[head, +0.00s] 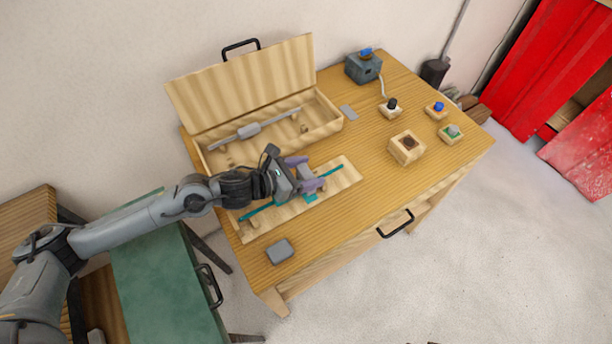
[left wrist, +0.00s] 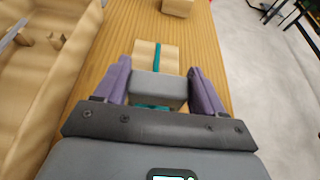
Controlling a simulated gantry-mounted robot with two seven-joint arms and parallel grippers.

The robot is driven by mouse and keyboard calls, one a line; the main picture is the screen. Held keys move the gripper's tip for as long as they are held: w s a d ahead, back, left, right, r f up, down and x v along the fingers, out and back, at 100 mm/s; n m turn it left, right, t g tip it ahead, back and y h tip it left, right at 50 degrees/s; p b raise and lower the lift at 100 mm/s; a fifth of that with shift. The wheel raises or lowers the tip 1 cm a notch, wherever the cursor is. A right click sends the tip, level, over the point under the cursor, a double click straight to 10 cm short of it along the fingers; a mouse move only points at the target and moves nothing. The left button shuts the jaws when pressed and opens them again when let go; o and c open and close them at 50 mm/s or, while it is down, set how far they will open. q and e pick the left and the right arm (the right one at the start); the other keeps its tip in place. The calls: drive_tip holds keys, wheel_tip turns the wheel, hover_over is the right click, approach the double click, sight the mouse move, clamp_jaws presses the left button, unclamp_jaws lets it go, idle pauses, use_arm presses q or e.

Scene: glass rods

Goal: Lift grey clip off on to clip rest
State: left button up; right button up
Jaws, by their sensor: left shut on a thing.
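My left gripper (head: 316,174) has purple fingers and is over the wooden rod board (head: 347,174). In the left wrist view, my left gripper (left wrist: 158,84) is shut on the grey clip (left wrist: 159,88), a block gripped at both sides. A teal rod (head: 258,211) lies along the board, and its far part (left wrist: 158,58) runs out beyond the clip. A teal piece (head: 310,198) shows beneath the gripper. I cannot tell whether the clip still touches the rod. A grey rounded pad (head: 280,251) and a flat grey plate (head: 349,112) lie on the table; which is the clip rest is unclear.
An open wooden case (head: 327,122) behind the board holds a grey rod with a grey block (head: 249,130). To the right are a wooden block with a dark hole (head: 406,148), small button boxes (head: 437,109) and a grey device (head: 363,68). The front right tabletop (head: 385,190) is clear.

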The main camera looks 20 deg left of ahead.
use_arm(q)
drive_tip(key=s+d+r, duration=0.4)
drive_tip(key=d+r, duration=0.4)
drive_tip(key=d, duration=0.2)
drive_tip(key=shift+s+d+r, duration=0.15)
drive_tip(key=shift+s+d, duration=0.1)
drive_tip(key=shift+d, duration=0.1)
idle(0.3)
